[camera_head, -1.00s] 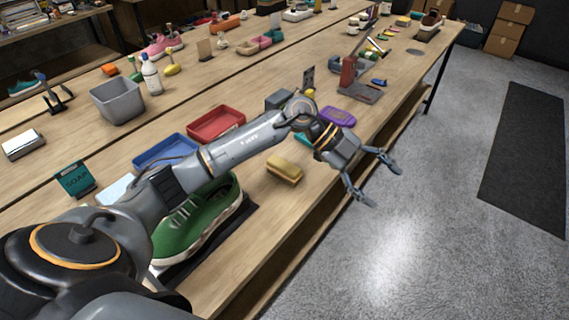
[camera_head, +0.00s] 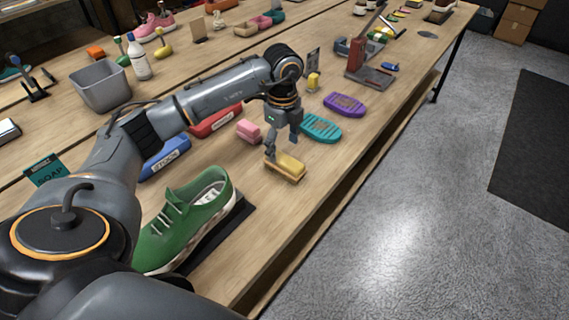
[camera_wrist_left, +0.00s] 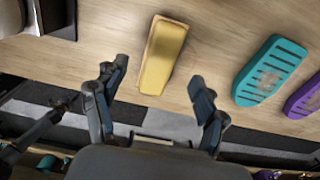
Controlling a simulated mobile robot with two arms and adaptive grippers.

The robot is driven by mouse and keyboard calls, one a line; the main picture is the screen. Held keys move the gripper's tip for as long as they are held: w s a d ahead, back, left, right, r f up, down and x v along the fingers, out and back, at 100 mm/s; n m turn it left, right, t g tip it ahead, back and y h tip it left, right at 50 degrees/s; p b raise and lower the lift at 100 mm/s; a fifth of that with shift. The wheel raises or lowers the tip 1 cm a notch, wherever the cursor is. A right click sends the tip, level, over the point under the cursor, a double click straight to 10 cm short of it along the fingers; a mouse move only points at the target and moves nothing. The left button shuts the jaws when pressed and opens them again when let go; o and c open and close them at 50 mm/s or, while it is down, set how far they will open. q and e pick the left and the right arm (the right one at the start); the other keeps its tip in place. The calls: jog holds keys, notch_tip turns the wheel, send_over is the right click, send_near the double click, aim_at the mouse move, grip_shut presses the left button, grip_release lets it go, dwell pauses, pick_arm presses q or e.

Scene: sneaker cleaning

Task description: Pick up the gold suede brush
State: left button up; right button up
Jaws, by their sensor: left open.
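The gold suede brush (camera_head: 287,167), a yellow block on a tan wooden base, lies on the wooden bench beyond the green sneaker. It also shows in the left wrist view (camera_wrist_left: 163,55), at top centre. My left gripper (camera_head: 281,147) points down over the brush, close to it in the head view. In the left wrist view my left gripper (camera_wrist_left: 159,73) is open and empty, its fingers spread to either side of the brush's near end. The fingers partly cover the brush in the head view. My right gripper is in neither current view.
A teal oval brush (camera_head: 320,128) and a purple one (camera_head: 345,105) lie right of the gold brush. A pink block (camera_head: 249,131) lies behind it. The green sneaker (camera_head: 187,225) stands on a dark mat in front. The bench's front edge is nearby.

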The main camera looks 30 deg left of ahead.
aim_at(284, 158)
pick_arm(q)
jog(key=shift+f, duration=0.25)
notch_tip(284, 158, down, 4)
jog(key=shift+f+p, duration=0.15)
jog(key=shift+p, duration=0.6)
jog(key=shift+f, duration=0.4)
jog(key=shift+c, duration=0.4)
jog(key=c, duration=1.2)
pick_arm(e)
jog(key=shift+w+a+r, duration=0.3)
jog(key=shift+w+r, duration=0.5)
pick_arm(q)
jog(key=shift+r, duration=0.1)
